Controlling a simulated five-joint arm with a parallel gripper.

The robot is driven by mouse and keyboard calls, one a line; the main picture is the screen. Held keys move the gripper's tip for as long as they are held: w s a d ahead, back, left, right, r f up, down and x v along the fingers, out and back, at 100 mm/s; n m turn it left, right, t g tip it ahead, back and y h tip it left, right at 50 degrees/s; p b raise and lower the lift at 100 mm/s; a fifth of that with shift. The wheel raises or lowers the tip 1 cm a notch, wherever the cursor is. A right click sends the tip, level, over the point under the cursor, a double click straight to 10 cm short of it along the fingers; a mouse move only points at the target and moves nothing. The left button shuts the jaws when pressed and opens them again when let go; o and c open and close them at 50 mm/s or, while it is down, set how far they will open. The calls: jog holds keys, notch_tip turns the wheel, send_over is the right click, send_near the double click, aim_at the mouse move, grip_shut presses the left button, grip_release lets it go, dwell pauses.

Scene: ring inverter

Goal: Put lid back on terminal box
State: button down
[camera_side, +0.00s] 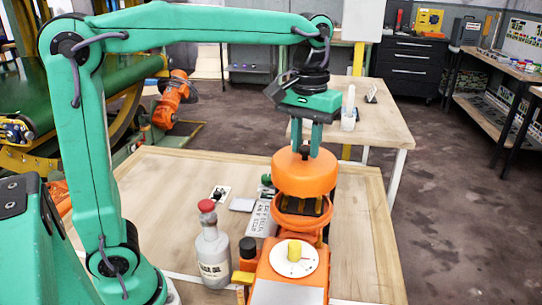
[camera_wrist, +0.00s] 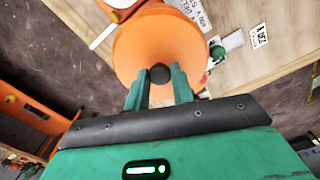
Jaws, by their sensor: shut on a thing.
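The orange lid (camera_side: 304,178) is a round dome with a small dark knob on top. My gripper (camera_side: 306,148) is shut on the knob and holds the lid roughly level. In the wrist view my gripper (camera_wrist: 160,82) has its two green fingers either side of the black knob, with the lid (camera_wrist: 155,42) filling the top middle. The orange terminal box (camera_side: 299,224) is directly below the lid in the side view. Its opening shows dark parts inside, and a gap shows between lid and box. Most of the box is hidden by the lid in the wrist view.
A bottle (camera_side: 211,252) with a red cap stands left of the box. A printed card (camera_side: 261,219) and small parts lie behind left. The wooden table (camera_side: 365,235) is clear at right.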

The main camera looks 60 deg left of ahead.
aim_at(305, 159)
jog(key=shift+f, duration=2.9)
jog(key=shift+f, duration=0.15)
dwell(0.5)
jog(key=c, duration=0.6)
grip_release()
jog(key=shift+c, duration=0.2)
jog(key=shift+r, duration=3.5)
grip_shut()
